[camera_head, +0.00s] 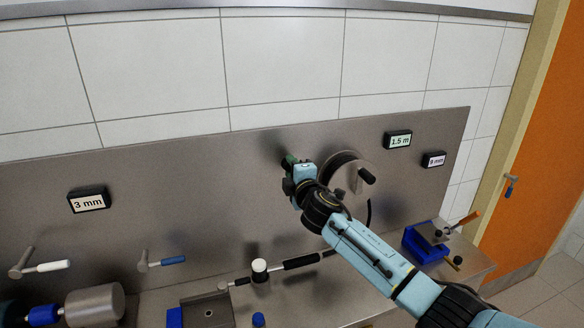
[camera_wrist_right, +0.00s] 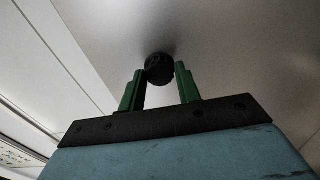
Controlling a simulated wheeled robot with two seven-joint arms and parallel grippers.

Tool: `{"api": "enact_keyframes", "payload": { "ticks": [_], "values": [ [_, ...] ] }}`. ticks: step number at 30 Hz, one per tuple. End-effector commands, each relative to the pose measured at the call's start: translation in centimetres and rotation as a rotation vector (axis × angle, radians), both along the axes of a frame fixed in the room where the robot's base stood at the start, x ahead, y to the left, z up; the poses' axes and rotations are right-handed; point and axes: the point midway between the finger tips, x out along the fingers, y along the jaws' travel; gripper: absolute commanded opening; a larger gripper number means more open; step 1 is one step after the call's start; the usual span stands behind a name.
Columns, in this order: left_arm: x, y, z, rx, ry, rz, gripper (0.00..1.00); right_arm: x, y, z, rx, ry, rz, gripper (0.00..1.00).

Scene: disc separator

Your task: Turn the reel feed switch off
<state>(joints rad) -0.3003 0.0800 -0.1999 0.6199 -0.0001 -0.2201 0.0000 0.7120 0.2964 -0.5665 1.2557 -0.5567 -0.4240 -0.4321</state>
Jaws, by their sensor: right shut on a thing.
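A round black knob (camera_wrist_right: 159,68), which appears to be the reel feed switch, sits on the metal back panel in the right wrist view. My right gripper (camera_head: 290,160) reaches the panel just left of the reel (camera_head: 333,163). The green fingers of my right gripper (camera_wrist_right: 160,74) are on both sides of the knob and shut on it. In the head view the knob is mostly hidden by the gripper, and I cannot read its on or off position. My left gripper is not in view.
Small displays read "3 mm" (camera_head: 88,201) and "1.5 m" (camera_head: 398,140). Levers with white (camera_head: 52,266) and blue (camera_head: 173,260) grips are at left. A blue holder (camera_head: 420,243) stands at right.

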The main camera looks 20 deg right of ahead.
Motion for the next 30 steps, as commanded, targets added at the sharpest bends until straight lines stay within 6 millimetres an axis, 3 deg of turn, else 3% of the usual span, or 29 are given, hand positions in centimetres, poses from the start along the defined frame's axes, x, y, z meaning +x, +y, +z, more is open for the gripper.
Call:
{"api": "enact_keyframes", "payload": {
  "ticks": [20,21,25,30],
  "values": [
    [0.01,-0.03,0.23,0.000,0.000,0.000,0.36,0.00,0.00,-0.01,-0.058,-0.002,0.000,0.10],
    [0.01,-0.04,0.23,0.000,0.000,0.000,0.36,0.00,0.00,-0.01,-0.058,-0.002,0.000,0.38],
    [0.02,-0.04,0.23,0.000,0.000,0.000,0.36,0.00,0.00,-0.01,-0.057,-0.002,0.000,0.55],
    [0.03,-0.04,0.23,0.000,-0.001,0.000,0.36,0.00,-0.01,-0.01,-0.056,-0.002,0.000,0.55]
  ]
}}
